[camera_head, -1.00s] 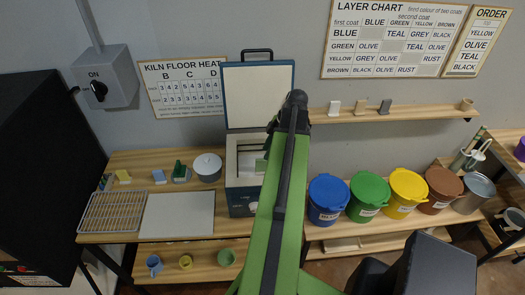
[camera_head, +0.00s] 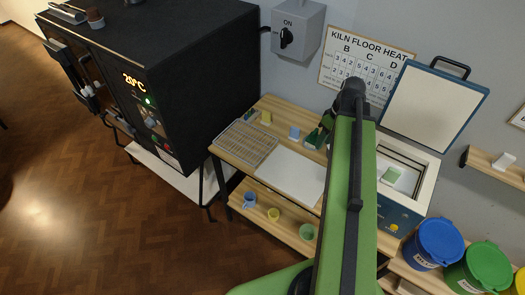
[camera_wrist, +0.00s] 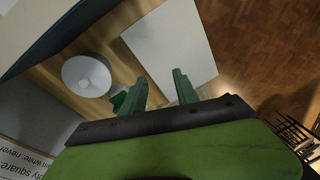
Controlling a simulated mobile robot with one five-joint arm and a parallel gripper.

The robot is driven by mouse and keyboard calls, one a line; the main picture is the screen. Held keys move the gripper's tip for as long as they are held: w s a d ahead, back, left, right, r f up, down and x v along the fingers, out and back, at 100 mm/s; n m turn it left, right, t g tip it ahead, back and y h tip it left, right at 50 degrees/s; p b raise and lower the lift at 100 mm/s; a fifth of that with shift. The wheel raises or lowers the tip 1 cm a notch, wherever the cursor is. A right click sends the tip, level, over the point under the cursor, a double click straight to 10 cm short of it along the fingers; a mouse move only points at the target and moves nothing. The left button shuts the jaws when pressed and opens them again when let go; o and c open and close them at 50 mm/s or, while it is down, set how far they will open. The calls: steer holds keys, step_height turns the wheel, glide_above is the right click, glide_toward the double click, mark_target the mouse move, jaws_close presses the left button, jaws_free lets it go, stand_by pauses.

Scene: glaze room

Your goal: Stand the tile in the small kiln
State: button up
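The small kiln (camera_head: 403,213) stands on the bench to the right of my arm in the head view, its lid (camera_head: 433,108) raised. A pale green tile (camera_head: 391,175) is inside the kiln; it seems to stand upright, but its base is hard to see. My gripper is hidden behind my arm in the head view. In the wrist view my gripper (camera_wrist: 156,82) is open, with nothing between its fingers, above the bench beside a white round lidded pot (camera_wrist: 86,75).
A white board (camera_head: 289,175) and wire rack (camera_head: 245,144) lie on the bench, with small coloured pieces behind. A large black kiln (camera_head: 200,75) stands left. Blue (camera_head: 440,243) and green (camera_head: 485,268) buckets stand right. Open wooden floor (camera_head: 110,200) lies at lower left.

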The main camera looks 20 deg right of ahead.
steer(key=w+a+m+h, duration=0.1)
steer(key=w+a, duration=0.1)
steer(key=a, duration=1.1)
steer(key=w+a+m+h, duration=0.1)
steer(key=w+a+m, duration=0.1)
steer(key=a, duration=1.2)
steer(key=shift+a+f+g, duration=0.2)
steer(key=shift+a+g, duration=0.1)
step_height(320, 180, down, 14)
steer(key=b, duration=1.4)
